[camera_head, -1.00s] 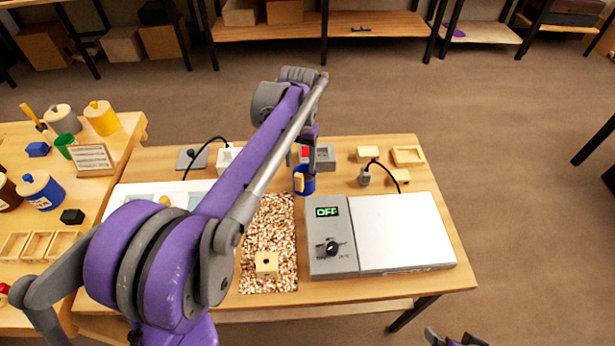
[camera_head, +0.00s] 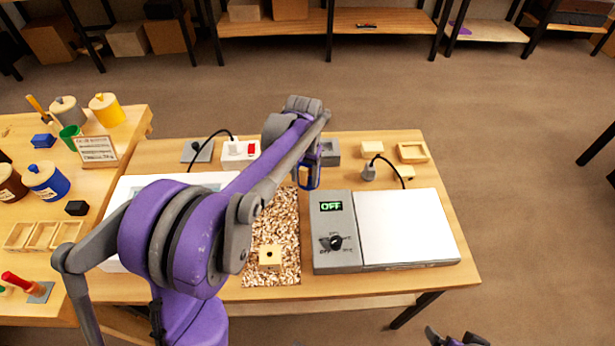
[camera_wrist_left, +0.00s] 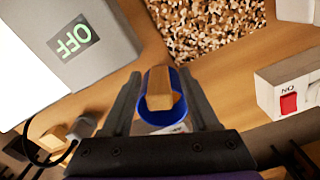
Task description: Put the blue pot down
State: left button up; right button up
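The blue pot (camera_wrist_left: 179,112) shows in the left wrist view between the two fingers of my left gripper (camera_wrist_left: 160,78), which touch its sides. A wooden block-like piece (camera_wrist_left: 160,90) shows in its opening. In the head view the blue pot (camera_head: 309,185) is mostly hidden behind my left gripper (camera_head: 308,170), beyond the scale's far left corner and by the far end of the wood chips. I cannot tell whether its base touches the table. My right gripper (camera_head: 455,338) is cut off at the bottom edge, and its opening is unclear.
A scale reading OFF (camera_head: 412,228) stands on the right of the table. A bed of wood chips (camera_head: 272,215) with a small wooden block (camera_head: 269,256) lies left of it. A switch box (camera_head: 240,150) and a grey box (camera_head: 329,152) stand at the back.

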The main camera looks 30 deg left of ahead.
pick_arm(q)
grip_shut()
jog(key=shift+r, duration=0.15)
